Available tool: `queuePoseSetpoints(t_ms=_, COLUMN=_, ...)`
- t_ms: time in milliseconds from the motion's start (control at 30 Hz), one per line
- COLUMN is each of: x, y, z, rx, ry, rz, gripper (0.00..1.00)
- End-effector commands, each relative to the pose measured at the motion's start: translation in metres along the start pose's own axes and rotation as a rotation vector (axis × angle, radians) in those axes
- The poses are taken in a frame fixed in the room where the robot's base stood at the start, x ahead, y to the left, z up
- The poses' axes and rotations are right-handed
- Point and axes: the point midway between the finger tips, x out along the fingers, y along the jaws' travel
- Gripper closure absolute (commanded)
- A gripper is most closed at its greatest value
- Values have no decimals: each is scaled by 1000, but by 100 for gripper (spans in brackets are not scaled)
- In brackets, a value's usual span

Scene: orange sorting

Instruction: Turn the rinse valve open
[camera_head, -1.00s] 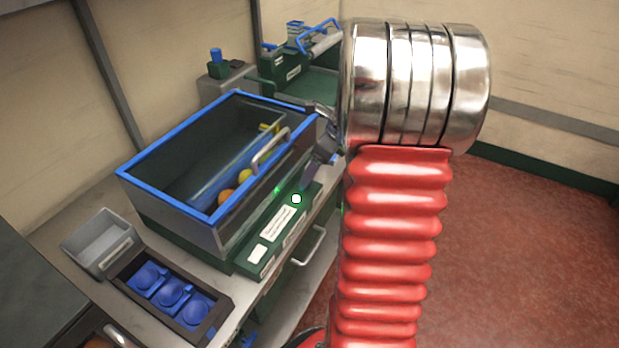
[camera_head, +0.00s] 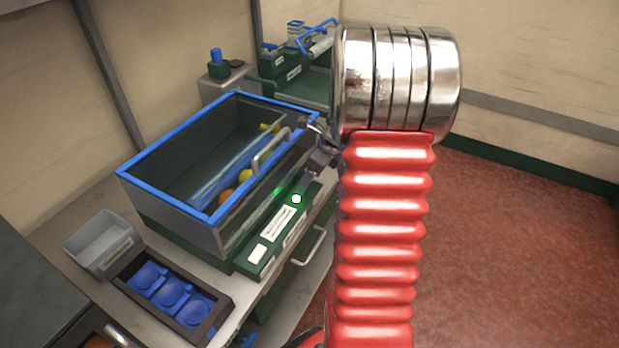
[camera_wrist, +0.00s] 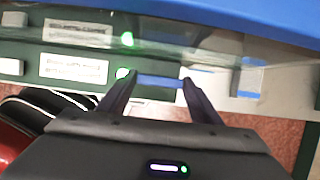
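My gripper (camera_head: 318,160) is beside the front right corner of the glass-walled tank (camera_head: 165,206), partly hidden by my arm in the head view. In the wrist view my gripper (camera_wrist: 158,82) is open, its two dark fingers apart and pointing at a green panel (camera_wrist: 30,52). A short blue bar (camera_wrist: 160,80) shows between the fingertips; I cannot tell whether it touches them. A yellow piece (camera_head: 268,127) shows at the tank's far right end. I cannot tell for certain which part is the rinse valve.
A grey bin (camera_head: 98,240) and a dark tray (camera_head: 216,318) with blue round parts stand at the front left. A white round button (camera_head: 296,198) is on the panel. Red floor is open at right.

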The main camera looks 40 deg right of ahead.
Motion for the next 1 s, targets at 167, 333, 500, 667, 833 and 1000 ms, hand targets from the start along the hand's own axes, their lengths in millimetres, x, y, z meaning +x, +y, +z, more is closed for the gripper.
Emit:
queuePoseSetpoints(t_ms=167, x=0, y=0, z=0, rx=0, ry=0, rz=0, gripper=55)
queuePoseSetpoints(t_ms=333, x=0, y=0, z=0, rx=0, ry=0, rz=-1, gripper=66)
queuePoseSetpoints(t_ms=500, x=0, y=-1, z=0, rx=-16, ry=0, rz=5, gripper=66)
queuePoseSetpoints(t_ms=667, x=0, y=-2, z=0, rx=-85, ry=1, rz=34, gripper=66)
queuePoseSetpoints(t_ms=833, x=0, y=-3, z=1, rx=-207, ry=0, rz=84, gripper=66)
queuePoseSetpoints(t_ms=1000, x=0, y=-4, z=1, rx=-322, ry=0, rz=131, gripper=66)
